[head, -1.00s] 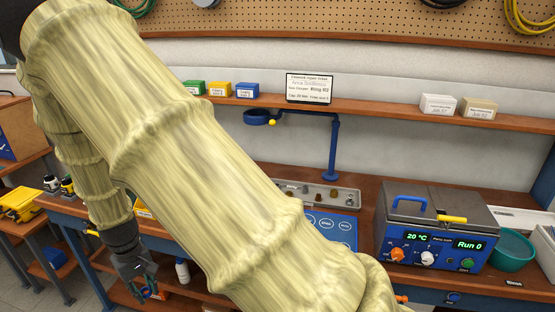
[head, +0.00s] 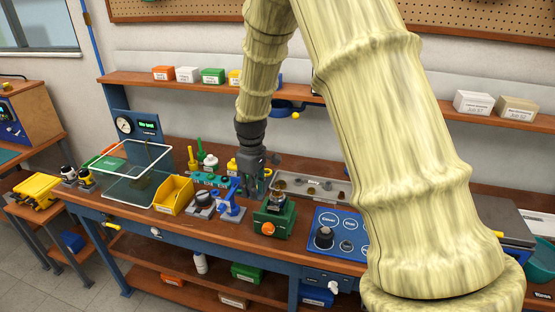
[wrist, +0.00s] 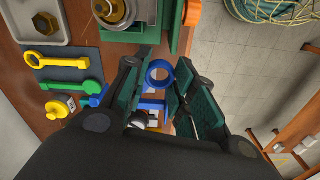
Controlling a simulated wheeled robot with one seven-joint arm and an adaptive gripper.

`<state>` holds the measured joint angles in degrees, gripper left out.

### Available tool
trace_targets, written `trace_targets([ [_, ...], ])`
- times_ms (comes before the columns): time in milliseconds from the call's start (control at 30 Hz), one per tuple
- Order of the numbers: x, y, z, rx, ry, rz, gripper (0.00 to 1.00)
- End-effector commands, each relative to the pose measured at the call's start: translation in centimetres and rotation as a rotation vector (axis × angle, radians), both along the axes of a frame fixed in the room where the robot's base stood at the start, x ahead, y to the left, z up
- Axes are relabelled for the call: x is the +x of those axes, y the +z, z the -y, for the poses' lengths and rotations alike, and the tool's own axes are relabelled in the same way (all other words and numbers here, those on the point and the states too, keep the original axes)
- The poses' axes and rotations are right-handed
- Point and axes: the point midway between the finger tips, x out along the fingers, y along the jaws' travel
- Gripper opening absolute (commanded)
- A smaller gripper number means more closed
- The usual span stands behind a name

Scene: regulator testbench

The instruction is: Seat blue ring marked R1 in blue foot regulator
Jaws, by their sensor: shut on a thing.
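My gripper (head: 250,190) points down over the front middle of the bench. In the wrist view my gripper (wrist: 166,76) has its dark green finger pads on both sides of a blue ring (wrist: 160,64), seen with its hole open. No R1 mark can be read on it. In the head view the fingers hide the ring. A blue tool-like piece (head: 232,210) stands just left of the fingers; I cannot tell whether it is the blue foot regulator. A green block (head: 280,220) with an orange knob and a metal fitting stands just right of the fingers.
A yellow bin (head: 174,195) and a wire-edged frame (head: 140,172) stand to the left. A metal tray (head: 325,190) lies behind the green block, and a blue panel (head: 340,222) is to its right. Yellow and green tools (wrist: 62,75) lie near the fingers.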

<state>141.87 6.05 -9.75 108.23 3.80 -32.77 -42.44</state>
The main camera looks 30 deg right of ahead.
Motion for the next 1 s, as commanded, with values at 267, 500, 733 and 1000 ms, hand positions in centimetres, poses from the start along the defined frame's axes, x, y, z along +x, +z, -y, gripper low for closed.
trace_targets([
  [267, -0.3, 4.7, 7.1, -0.006, 0.18, -0.007, 0.16],
  [500, -0.6, 5.1, 8.6, -0.01, 0.223, -0.013, 0.16],
  [733, -0.5, 4.0, 8.5, -0.01, 0.222, -0.013, 0.16],
  [1000, -0.5, 2.1, 8.4, -0.009, 0.221, -0.012, 0.16],
])
